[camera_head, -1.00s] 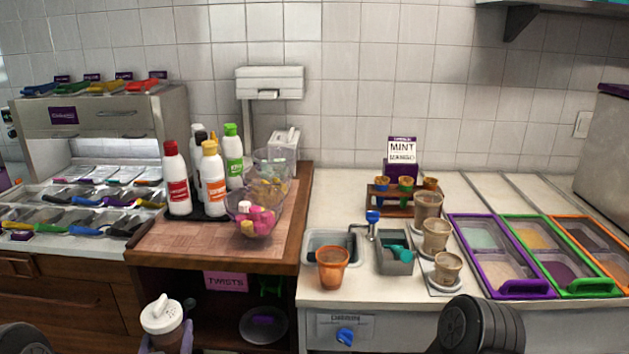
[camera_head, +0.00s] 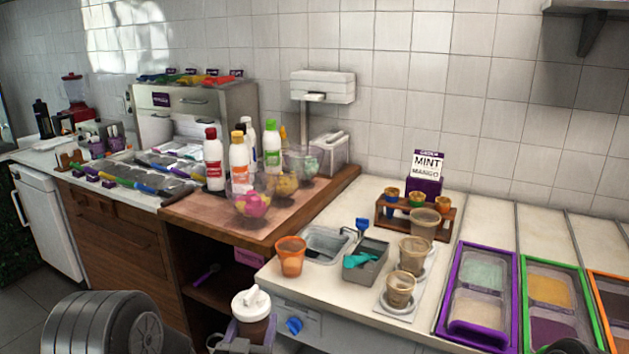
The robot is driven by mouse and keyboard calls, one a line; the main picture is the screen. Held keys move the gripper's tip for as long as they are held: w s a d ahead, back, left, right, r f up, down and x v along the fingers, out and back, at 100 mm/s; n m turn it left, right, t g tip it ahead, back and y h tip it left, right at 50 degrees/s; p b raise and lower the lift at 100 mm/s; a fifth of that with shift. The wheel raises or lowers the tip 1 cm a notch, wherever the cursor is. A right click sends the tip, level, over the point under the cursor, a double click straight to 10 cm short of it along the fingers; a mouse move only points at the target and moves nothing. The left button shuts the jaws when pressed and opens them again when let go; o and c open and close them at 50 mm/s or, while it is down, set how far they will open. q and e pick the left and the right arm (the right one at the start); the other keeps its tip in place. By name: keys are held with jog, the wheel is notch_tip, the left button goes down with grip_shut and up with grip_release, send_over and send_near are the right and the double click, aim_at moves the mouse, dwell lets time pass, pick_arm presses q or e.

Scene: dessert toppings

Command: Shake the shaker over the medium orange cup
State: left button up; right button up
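The shaker (camera_head: 252,303) has a white lid with a spout and stands upright at the bottom centre of the head view. My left gripper (camera_head: 250,334) is around its body and appears shut on it; the lower part is mostly out of sight. The orange cup (camera_head: 290,259) stands upright on the counter's front left corner, beside the sink. In the picture the shaker is below and left of the cup, apart from it. Only a dark piece of my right arm shows at the bottom right edge; its gripper is not visible.
Brownish cups (camera_head: 401,290) stand in a row right of a grey bin with a teal scoop (camera_head: 360,260). Bottles (camera_head: 213,160) and glass bowls (camera_head: 250,205) fill the wooden counter (camera_head: 205,212) at left. Framed topping tubs (camera_head: 480,300) lie at right. An open shelf is below the wood.

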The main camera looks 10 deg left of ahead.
pick_arm(q)
jog(key=shift+s+d, duration=0.1)
jog(key=shift+d, duration=0.25)
pick_arm(e)
jog(key=shift+s+d, duration=0.15)
jog(key=shift+d, duration=0.2)
